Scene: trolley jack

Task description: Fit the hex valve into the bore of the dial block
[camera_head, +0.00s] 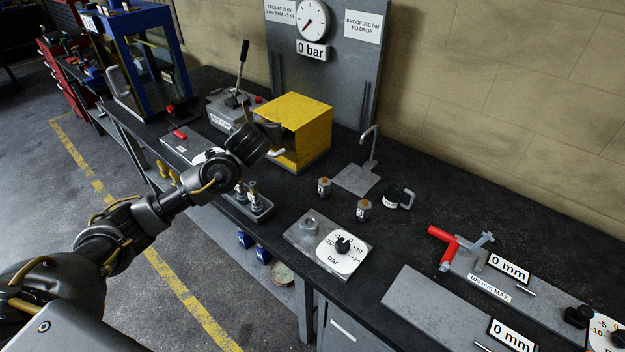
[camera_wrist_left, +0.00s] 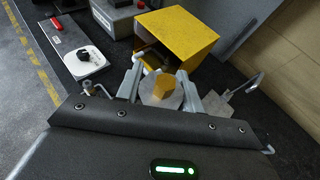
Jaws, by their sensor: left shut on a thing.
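My left gripper (camera_head: 276,143) is raised above the bench, in front of the yellow box. The head view does not show the held valve clearly. The dial block (camera_head: 296,236) is a grey plate at the bench's front edge, with a white dial marked bar and a round bore (camera_head: 311,224) at its left. It lies to the right of and below the gripper, well apart from it. My right gripper is out of view.
A tray (camera_head: 262,213) holds upright fittings left of the block. The yellow box (camera_head: 313,140) stands close behind the gripper.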

